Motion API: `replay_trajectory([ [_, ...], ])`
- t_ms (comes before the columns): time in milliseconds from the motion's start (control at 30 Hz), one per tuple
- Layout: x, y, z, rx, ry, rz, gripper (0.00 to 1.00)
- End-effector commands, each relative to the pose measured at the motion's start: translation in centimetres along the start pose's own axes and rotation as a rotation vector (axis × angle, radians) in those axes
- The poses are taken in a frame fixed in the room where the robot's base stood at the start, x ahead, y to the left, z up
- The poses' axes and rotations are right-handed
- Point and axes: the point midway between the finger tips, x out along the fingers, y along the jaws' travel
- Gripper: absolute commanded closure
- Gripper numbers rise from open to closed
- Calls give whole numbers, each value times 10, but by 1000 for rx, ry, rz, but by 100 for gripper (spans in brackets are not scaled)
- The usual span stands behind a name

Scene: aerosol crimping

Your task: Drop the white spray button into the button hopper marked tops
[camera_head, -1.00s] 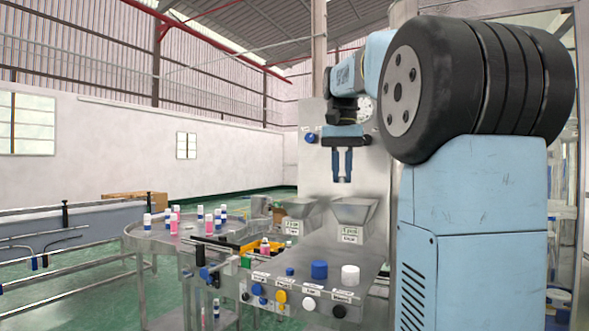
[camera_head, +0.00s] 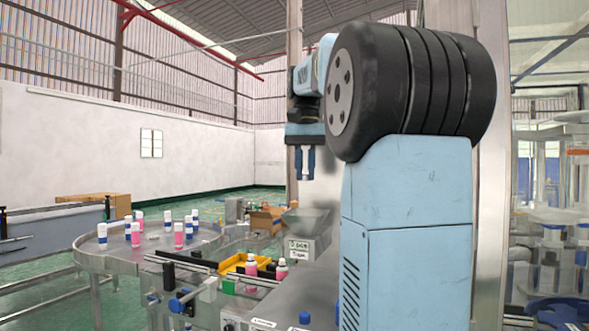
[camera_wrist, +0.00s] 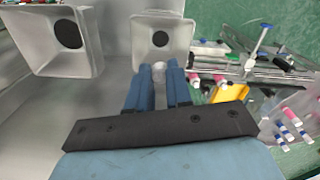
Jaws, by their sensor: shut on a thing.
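My gripper (camera_head: 305,172) points straight down above the left hopper in the head view. It is shut on a small white spray button (camera_wrist: 158,66), which shows between the fingertips in the wrist view. The button hopper (camera_head: 305,221) is a grey metal funnel; its small label (camera_head: 299,254) seems to read tops. In the wrist view this appears to be the right-hand hopper (camera_wrist: 179,33), with a dark round hole. The button overlaps that hopper's near rim there; its height above it is hard to judge.
A second hopper (camera_wrist: 88,63) stands beside it in the wrist view; my arm hides it in the head view. A round table (camera_head: 110,251) with several cans stands left, near a yellow tray (camera_head: 236,264). A grey wall panel rises behind the hoppers.

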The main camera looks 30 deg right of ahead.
Motion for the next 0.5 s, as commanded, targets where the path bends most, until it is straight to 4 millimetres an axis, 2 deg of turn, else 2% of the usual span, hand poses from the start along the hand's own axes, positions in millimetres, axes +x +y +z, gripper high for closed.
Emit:
replay_trajectory([
  [500, 37, -11, 4, -24, -2, 1, 100],
])
